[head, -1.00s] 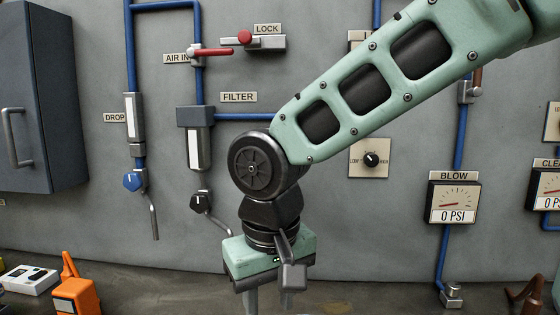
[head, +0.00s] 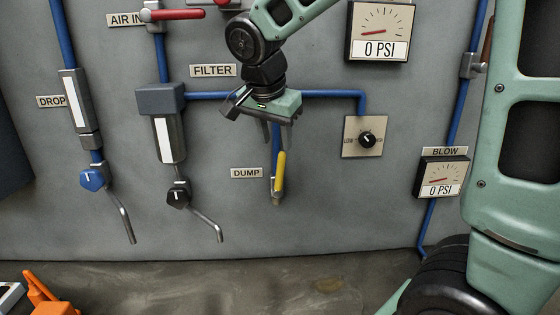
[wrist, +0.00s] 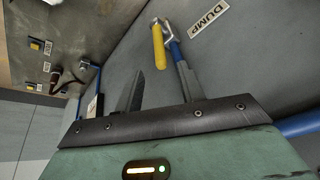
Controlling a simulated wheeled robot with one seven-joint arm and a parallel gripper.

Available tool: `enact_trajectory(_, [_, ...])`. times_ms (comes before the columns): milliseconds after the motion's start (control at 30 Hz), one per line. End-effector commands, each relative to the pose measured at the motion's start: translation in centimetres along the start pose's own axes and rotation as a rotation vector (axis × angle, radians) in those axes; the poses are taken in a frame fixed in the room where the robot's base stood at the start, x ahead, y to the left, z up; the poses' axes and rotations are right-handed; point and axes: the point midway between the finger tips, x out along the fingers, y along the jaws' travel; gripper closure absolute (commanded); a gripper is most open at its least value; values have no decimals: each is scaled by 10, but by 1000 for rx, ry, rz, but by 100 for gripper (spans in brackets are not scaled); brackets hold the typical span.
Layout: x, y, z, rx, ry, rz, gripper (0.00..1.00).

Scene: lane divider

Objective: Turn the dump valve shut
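The dump valve has a yellow handle (head: 280,172) on a short blue pipe low on the wall, right of the DUMP label (head: 246,173). The handle stands nearly upright, roughly in line with the pipe. My gripper (head: 276,141) is above the handle in the head view, with its fingers pointing down and apart. In the wrist view, the open fingers of my gripper (wrist: 160,68) are empty, and the yellow handle (wrist: 158,47) shows beyond the gap between them. They look apart from the handle; the exact distance cannot be told.
The filter (head: 161,125) and its black knob (head: 178,194) are left of the dump valve. The regulator dial (head: 366,140) and blow gauge (head: 442,178) are to the right. A red lever (head: 178,14) is at the upper left. The wall below the valve is clear.

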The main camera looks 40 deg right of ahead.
Motion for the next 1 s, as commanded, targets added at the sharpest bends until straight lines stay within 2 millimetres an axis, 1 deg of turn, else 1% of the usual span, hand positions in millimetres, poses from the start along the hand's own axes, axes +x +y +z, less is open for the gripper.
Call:
enact_trajectory(33, [10,2,0,-1,-2,6,61])
enact_trajectory(200, [45,1,0,-1,-2,6,61])
enact_trajectory(400, [77,1,0,-2,-1,4,61])
enact_trajectory(600, [93,0,0,-2,-1,1,61])
enact_trajectory(900, [95,0,0,-1,-1,0,61])
enact_trajectory(933, [95,0,0,-1,-1,0,67])
enact_trajectory(967, [95,0,0,-1,-1,0,75])
enact_trajectory(1000, [95,0,0,-1,-1,0,86])
